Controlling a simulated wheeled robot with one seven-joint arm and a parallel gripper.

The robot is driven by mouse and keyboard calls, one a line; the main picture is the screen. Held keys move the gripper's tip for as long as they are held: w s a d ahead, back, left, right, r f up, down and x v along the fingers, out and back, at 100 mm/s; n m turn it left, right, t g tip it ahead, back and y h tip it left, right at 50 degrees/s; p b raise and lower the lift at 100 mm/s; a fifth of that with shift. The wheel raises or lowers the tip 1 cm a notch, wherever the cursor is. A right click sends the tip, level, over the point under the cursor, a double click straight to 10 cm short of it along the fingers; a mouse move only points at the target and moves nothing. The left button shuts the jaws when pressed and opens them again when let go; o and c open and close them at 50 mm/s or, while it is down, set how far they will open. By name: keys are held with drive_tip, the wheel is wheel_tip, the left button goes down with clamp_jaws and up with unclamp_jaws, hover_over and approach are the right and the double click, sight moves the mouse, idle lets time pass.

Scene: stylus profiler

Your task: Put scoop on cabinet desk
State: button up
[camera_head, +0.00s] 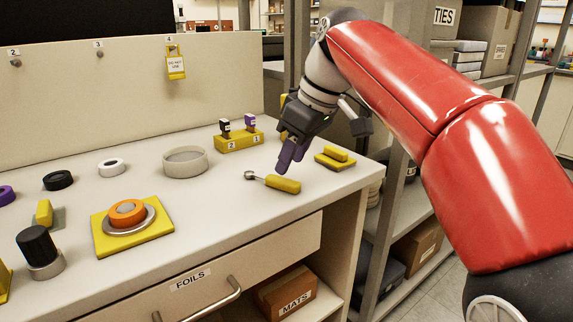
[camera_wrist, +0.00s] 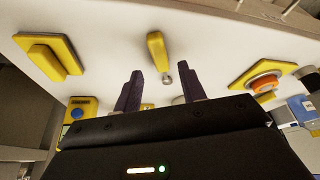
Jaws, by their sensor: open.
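The scoop (camera_head: 283,184) has a yellow handle and a small round metal end, and it lies on the white top of the cabinet desk (camera_head: 225,205) near the front right. In the wrist view the scoop (camera_wrist: 156,45) shows ahead of the fingers, its metal end toward me. My gripper (camera_head: 289,155) has purple fingers and is just behind the scoop in the head view. In the wrist view my gripper (camera_wrist: 162,84) is open, with its fingers apart and nothing between them.
A yellow block on a plate (camera_head: 335,157) lies right of the scoop, near the desk edge. A yellow holder with two labelled pieces (camera_head: 239,142) and a grey ring dish (camera_head: 185,163) stand behind. An orange knob on a yellow plate (camera_head: 128,213) is at left. The desktop between is clear.

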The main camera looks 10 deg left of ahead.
drive_tip(key=w+p+v, duration=0.1)
drive_tip(key=p+v, duration=0.1)
drive_tip(key=v, duration=0.6)
drive_tip(key=s+d+f+m+t+h, duration=0.1)
drive_tip(key=s+d+f+m, duration=0.3)
drive_tip(key=d, duration=0.2)
drive_tip(key=s+d+f+m+t+h, duration=0.1)
drive_tip(key=s+d+f+m+t, duration=0.15)
drive_tip(key=d+f, duration=0.3)
drive_tip(key=s+d+f+m+h, duration=0.1)
drive_tip(key=s+d+f+m, duration=0.3)
drive_tip(key=s+d+f, duration=0.2)
drive_tip(key=s+d+f+m+h, duration=0.1)
drive_tip(key=s+d+f+m, duration=0.3)
drive_tip(key=f, duration=0.6)
drive_tip(key=shift+s+d+f+t, duration=0.3)
drive_tip(key=shift+s+d, duration=0.55)
drive_tip(key=shift+s, duration=0.35)
drive_tip(key=shift+r, duration=0.1)
drive_tip(key=shift+c, duration=0.5)
drive_tip(key=shift+a, duration=0.15)
